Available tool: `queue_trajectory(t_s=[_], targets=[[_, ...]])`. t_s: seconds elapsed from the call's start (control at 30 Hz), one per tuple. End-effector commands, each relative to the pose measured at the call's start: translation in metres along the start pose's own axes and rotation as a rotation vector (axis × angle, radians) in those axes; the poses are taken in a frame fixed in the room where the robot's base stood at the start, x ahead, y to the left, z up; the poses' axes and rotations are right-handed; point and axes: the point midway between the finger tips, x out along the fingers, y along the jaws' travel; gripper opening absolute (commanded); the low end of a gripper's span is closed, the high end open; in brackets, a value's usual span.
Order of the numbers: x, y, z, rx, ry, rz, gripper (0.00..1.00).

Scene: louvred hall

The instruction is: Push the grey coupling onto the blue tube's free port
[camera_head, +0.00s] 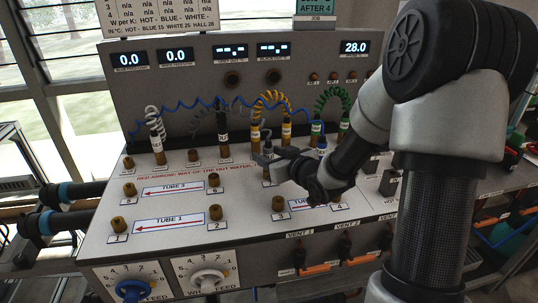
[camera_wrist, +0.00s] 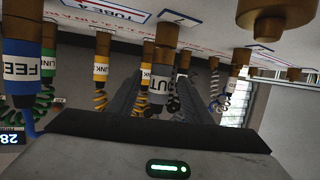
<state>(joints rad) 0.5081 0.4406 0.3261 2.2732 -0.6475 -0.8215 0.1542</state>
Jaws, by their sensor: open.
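My gripper (camera_head: 270,158) is open over the middle of the sloping panel. In the wrist view its dark fingers reach away from me, with the grey coupling (camera_wrist: 160,78), part of its label reading "OUT", between or in front of them; I cannot tell if they touch it. The coupling sits at a brass port. A blue coupling (camera_wrist: 20,66), its label cut off at "FEE", is at the left of the wrist view. Free brass ports show on the panel, such as those by Tube 1 (camera_head: 215,212) and Tube 3 (camera_head: 213,181). I cannot tell which tube is blue.
A thin blue coiled hose (camera_head: 180,105) runs across the back. Feed dials (camera_head: 207,279) and orange vent levers (camera_head: 314,269) are on the front face.

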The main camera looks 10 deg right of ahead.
Motion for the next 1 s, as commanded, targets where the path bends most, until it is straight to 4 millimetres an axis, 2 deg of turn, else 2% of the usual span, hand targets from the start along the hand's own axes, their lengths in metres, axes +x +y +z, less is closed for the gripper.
queue_trajectory(t_s=[0.1, 0.5, 1.0], targets=[[-0.013, 0.001, -0.014, -0.001, 0.0, 0.001, 0.45], [-0.05, 0.001, -0.04, -0.001, 0.0, 0.002, 0.45], [-0.053, 0.0, -0.041, 0.0, 0.001, 0.001, 0.45]])
